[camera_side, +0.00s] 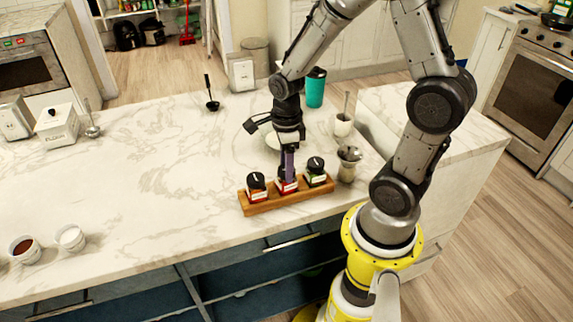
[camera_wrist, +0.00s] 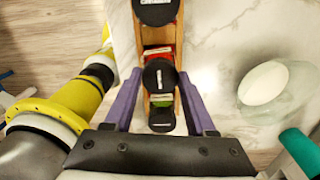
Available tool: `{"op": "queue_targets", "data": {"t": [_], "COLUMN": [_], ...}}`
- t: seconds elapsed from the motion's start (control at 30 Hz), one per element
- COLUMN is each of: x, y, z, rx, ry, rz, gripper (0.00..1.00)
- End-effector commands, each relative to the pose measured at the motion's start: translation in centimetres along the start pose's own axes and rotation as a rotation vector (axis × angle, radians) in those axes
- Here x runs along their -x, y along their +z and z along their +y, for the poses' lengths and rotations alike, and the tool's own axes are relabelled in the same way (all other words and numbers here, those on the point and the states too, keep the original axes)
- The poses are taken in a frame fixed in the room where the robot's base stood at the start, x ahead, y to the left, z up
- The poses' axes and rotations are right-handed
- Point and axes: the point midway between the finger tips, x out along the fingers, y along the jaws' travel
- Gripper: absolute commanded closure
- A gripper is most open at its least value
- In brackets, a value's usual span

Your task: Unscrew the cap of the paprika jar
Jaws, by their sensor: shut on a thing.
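A wooden rack (camera_side: 262,207) on the counter holds three small jars with black caps in a row. The left jar (camera_side: 257,187) has a reddish label, and the right jar (camera_side: 315,172) has a green one. My gripper (camera_side: 288,178) points down at the middle jar (camera_side: 286,188), which has a red label. In the wrist view my purple fingers (camera_wrist: 159,76) are shut on the sides of the middle jar's black cap (camera_wrist: 159,72). The other caps show above (camera_wrist: 156,10) and below (camera_wrist: 162,119). The lettering is too small to read, so I cannot tell which is paprika.
A metal vessel (camera_side: 349,164) stands just right of the rack. A white cup (camera_side: 342,125) and a teal tumbler (camera_side: 315,88) stand behind it. Two small bowls sit far left at the front. The counter's middle left is clear.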

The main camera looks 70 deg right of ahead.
Motion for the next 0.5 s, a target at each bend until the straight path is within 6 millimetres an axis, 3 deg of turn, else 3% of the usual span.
{"op": "queue_targets", "data": {"t": [0.3, 0.5], "x": [0.04, 0.09], "y": [-0.03, -0.02], "z": [0.04, 0.03], "rx": [0.315, 0.379], "ry": [0.001, 0.001], "rz": [0.001, 0.001], "gripper": [1.00, 1.00]}}
